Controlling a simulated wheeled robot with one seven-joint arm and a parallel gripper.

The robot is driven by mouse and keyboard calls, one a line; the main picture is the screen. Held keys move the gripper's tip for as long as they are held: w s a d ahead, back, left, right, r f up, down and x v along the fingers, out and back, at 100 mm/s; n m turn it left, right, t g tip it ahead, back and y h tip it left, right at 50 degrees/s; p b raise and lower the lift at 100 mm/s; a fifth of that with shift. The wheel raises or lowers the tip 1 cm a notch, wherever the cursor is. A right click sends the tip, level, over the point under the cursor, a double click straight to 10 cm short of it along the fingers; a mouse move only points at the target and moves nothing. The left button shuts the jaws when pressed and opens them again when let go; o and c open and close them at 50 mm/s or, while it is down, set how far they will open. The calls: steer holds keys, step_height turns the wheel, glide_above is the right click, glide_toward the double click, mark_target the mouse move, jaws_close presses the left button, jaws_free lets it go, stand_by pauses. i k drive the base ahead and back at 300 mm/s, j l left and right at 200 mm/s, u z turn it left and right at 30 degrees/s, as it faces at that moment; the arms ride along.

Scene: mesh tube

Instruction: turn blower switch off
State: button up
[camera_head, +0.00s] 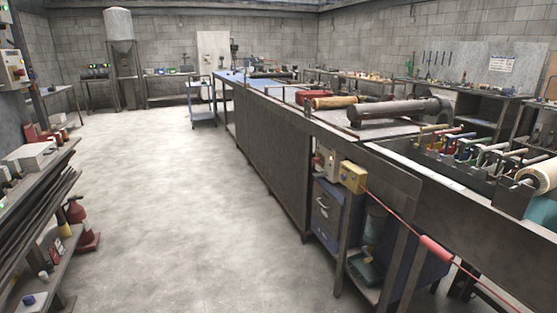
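No label marks a blower switch, and I cannot tell which control it is. A pale switch box (327,160) is fixed to the side of the long bench, right of centre, with small dark and reddish details. A yellow box (352,177) sits just right of it, with a red cable running from it down to the right. Another control box (13,70) with a red part hangs on the left wall. The switch positions are too small to read. My gripper is not in view.
The long bench (265,145) runs from the right foreground to the back, carrying a large metal cylinder (395,109). A rack (40,245) and a red extinguisher (78,215) stand at left. The concrete floor (180,190) between is clear. A blue cart (201,102) stands further back.

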mark_target(315, 160)
steer(key=i+j, duration=0.2)
steer(key=i, duration=0.35)
steer(key=i+j, duration=0.15)
steer(key=i, duration=0.35)
steer(key=i+j, duration=0.2)
steer(key=i, duration=0.35)
steer(key=i+j, duration=0.2)
steer(key=i, duration=0.3)
steer(key=i+j, duration=0.2)
steer(key=i, duration=0.35)
steer(key=i+j, duration=0.15)
steer(key=i, duration=0.4)
